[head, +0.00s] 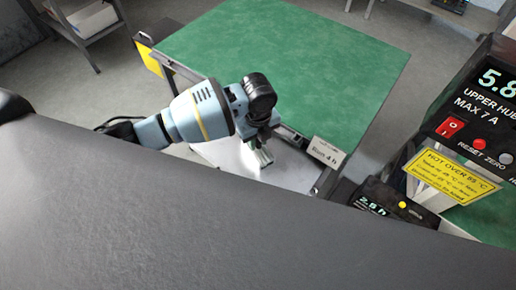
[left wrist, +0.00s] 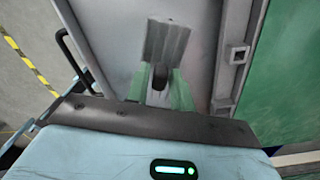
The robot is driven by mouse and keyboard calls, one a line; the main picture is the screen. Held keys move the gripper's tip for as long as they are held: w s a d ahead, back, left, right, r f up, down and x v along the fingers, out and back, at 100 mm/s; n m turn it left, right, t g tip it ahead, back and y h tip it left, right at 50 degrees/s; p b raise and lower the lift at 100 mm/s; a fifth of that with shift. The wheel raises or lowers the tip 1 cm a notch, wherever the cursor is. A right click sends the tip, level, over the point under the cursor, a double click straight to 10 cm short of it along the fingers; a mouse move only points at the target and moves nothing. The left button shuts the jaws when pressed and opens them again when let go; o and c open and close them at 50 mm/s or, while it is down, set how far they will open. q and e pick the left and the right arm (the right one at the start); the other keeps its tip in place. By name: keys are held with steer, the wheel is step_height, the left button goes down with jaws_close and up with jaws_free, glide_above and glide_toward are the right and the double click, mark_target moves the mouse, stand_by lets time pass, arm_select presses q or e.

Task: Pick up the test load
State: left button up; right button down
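The test load appears to be a grey finned metal block (left wrist: 167,42) at the tips of my left gripper in the left wrist view. In the head view it shows small and silvery (head: 265,157), partly hidden by the fingers. My left gripper (head: 258,142) reaches down beside the green-topped bench, over a pale panel. In the left wrist view its two greenish fingers (left wrist: 161,88) stand on either side of a dark part under the block and look closed on it. The fingertips are hidden by the block. My right gripper is not in view.
The green bench top (head: 290,60) is bare. Its frame edge with an "Burn 4 h" label (head: 326,152) lies close right of my gripper. A display unit (head: 480,125) with a yellow hot-warning label stands at the right. A grey shelf (head: 85,22) stands far left.

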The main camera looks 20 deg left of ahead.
arm_select(q)
jaws_close()
steer(key=shift+r, duration=0.1)
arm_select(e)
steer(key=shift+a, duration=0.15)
